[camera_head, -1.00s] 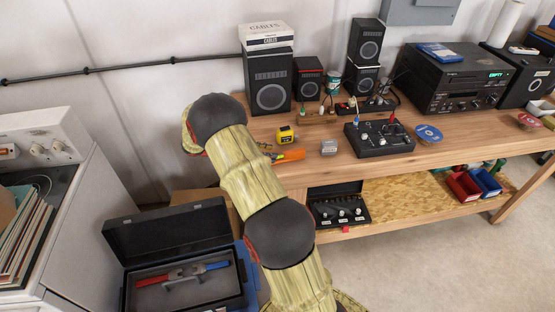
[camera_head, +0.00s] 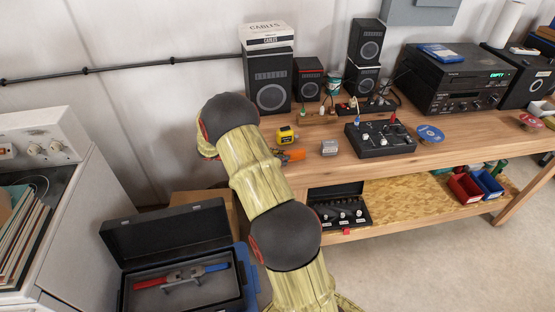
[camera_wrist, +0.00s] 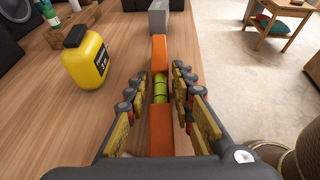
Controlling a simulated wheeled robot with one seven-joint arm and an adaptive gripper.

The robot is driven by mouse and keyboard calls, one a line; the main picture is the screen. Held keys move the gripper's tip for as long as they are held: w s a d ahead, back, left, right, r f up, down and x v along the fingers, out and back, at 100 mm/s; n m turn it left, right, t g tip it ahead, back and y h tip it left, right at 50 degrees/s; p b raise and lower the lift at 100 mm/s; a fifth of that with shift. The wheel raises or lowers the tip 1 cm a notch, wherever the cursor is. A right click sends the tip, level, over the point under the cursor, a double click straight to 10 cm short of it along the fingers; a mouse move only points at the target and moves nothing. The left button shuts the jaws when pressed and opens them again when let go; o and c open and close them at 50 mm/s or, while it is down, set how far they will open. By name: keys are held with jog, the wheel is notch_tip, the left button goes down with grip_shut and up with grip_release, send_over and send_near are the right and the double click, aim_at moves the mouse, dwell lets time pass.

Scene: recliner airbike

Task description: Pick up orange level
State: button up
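The orange level (camera_wrist: 161,122) lies lengthwise between the two fingers of my gripper (camera_wrist: 160,78) in the wrist view. Its green vial section shows in the middle. The fingers stand on both sides of it with small gaps visible, so my gripper looks open around it. In the head view one orange end of the level (camera_head: 295,155) shows on the workbench, beside my arm. My arm hides the rest of it and most of my gripper there.
A yellow tape measure (camera_wrist: 86,60) stands left of the level on the wooden workbench (camera_head: 318,172). A small grey block (camera_wrist: 158,17) is beyond the level's far end. A black mixer (camera_head: 380,138) and speakers (camera_head: 269,85) stand further off. The bench edge is close on the right.

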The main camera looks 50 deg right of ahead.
grip_shut()
jog(key=shift+r, duration=0.15)
dwell(0.4)
